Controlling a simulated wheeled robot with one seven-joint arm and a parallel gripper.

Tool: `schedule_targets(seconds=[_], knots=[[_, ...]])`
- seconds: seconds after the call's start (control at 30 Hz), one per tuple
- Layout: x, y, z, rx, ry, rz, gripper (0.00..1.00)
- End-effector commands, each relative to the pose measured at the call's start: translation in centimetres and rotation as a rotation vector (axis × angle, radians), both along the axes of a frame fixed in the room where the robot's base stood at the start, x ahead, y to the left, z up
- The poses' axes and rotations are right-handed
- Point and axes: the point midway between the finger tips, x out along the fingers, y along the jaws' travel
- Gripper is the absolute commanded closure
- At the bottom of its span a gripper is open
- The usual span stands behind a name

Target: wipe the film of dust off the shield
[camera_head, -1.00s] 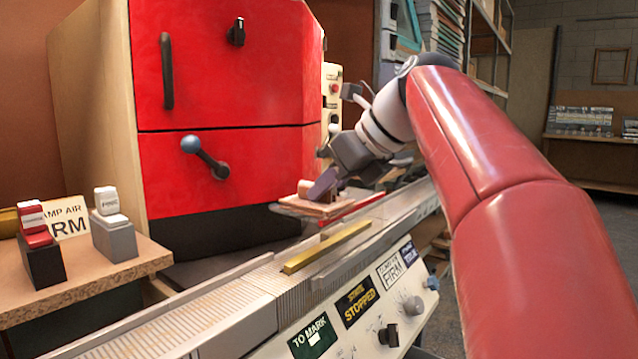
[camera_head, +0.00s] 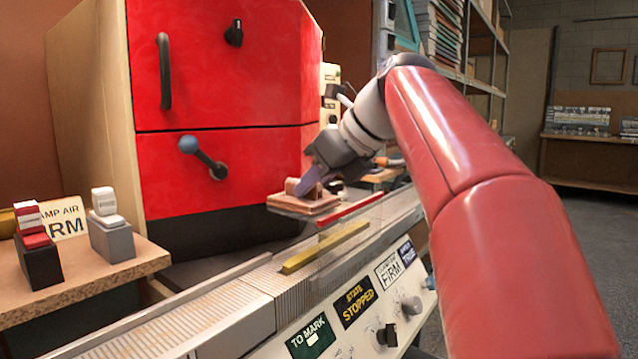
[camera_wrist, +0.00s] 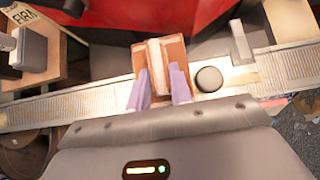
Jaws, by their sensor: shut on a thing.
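My gripper (camera_head: 312,180) is shut on the raised grip of a tan wooden wiping block (camera_head: 303,204). In the wrist view the purple fingers (camera_wrist: 158,72) stand on both sides of the block's upright grip, and the block (camera_wrist: 172,56) lies ahead of them. The block is held roughly level in front of the red machine. A thin clear pane with a red strip (camera_head: 352,212) along it, seemingly the shield, lies just below and right of the block. I cannot tell whether they touch. I cannot make out the dust film.
The red cabinet (camera_head: 225,75) has a blue-knobbed lever (camera_head: 204,157) sticking out. A slatted bed (camera_head: 215,312) with a brass-coloured bar (camera_head: 325,246) runs in front. Labelled controls (camera_head: 358,302) line its front. A wooden side shelf (camera_head: 90,275) holds two small blocks at left.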

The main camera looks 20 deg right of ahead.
Motion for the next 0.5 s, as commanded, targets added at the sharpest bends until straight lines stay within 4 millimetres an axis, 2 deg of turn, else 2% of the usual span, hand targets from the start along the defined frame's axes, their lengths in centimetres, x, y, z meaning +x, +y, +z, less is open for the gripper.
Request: schedule_targets(seconds=[0.27,0.5], knots=[[-0.2,-0.1,0.1,0.001,-0.002,-0.001,1.00],[-1.4,-1.0,-0.1,-0.001,-0.002,-0.001,1.00]])
